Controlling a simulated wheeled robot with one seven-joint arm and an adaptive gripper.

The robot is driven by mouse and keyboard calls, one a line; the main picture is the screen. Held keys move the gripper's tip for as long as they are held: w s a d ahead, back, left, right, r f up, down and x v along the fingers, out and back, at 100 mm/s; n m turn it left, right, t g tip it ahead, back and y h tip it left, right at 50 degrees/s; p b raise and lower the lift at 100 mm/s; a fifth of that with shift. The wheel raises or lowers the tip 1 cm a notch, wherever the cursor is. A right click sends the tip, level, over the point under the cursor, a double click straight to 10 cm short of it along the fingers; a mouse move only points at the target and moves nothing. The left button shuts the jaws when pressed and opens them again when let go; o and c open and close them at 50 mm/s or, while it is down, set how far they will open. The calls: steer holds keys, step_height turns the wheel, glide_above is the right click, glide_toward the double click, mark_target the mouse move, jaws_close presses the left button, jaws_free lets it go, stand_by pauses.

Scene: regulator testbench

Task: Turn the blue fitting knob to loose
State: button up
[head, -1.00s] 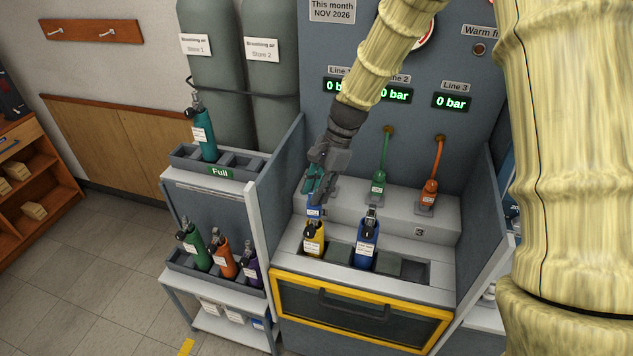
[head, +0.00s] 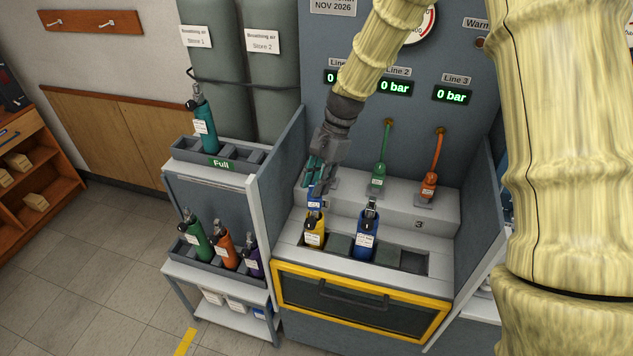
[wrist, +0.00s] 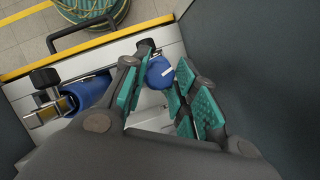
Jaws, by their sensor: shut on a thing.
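The blue fitting knob (wrist: 158,72) sits between the green-padded fingers of my gripper (wrist: 160,80) in the wrist view, with a small white mark on its face. In the head view my gripper (head: 316,186) points down at the left end of the bench, shut on the blue fitting. The fitting (head: 315,203) shows only partly below the fingers, just above and behind the yellow cylinder (head: 315,231). The fingers hide much of it, so I cannot read its turn position.
A blue cylinder (head: 366,238) stands to the right in the bench rack; it also shows in the wrist view (wrist: 88,92). Green (head: 379,176) and orange (head: 430,186) hose fittings hang further right. A grey side panel (head: 282,180) rises close to my gripper's left.

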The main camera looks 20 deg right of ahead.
stand_by(0.4)
steer(key=o, duration=1)
steer(key=shift+o, duration=0.2)
steer(key=v, duration=1.2)
